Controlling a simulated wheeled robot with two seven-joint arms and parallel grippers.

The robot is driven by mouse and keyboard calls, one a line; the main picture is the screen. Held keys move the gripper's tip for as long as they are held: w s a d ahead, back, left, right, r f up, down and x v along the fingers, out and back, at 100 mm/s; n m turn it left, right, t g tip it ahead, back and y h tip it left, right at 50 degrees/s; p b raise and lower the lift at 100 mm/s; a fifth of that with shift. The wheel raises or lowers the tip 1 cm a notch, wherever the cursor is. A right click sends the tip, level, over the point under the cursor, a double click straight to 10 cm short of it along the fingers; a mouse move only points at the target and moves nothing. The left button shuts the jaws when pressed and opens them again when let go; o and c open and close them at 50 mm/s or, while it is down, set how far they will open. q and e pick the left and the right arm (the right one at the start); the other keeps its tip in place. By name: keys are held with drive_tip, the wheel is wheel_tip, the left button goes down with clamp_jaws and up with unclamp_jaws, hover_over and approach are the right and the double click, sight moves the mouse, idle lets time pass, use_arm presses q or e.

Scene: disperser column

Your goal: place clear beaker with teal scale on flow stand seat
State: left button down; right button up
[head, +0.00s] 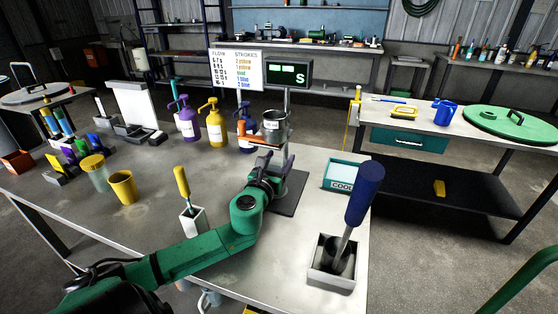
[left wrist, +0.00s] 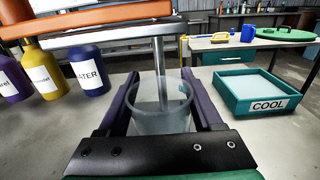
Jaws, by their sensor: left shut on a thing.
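The clear beaker with a teal scale (left wrist: 160,112) stands roughly upright between the purple fingers of my left gripper (left wrist: 158,100), which is shut on it. In the head view, my left gripper (head: 274,166) is at the flow stand, below its metal cup (head: 274,127) and orange lever. There the gripper and arm mostly hide the beaker. The stand's dark base (head: 291,200) shows to the right of the gripper. The stand's grey post (left wrist: 159,62) rises behind the beaker in the left wrist view. The seat and the beaker's underside are hidden, so contact between them cannot be told. My right gripper is not in view.
The purple (head: 187,124), yellow (head: 214,128) and blue pump bottles stand behind left. The teal COOL tray (head: 343,174) is right of the stand. A holder with a blue-handled tool (head: 364,192) stands front right. A yellow cup (head: 124,187) is at left.

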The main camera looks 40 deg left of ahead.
use_arm(q)
drive_tip(key=shift+c, duration=0.2)
unclamp_jaws()
drive_tip(key=shift+f, duration=0.1)
drive_tip(key=shift+s, duration=0.1)
drive_tip(key=v, duration=1.2)
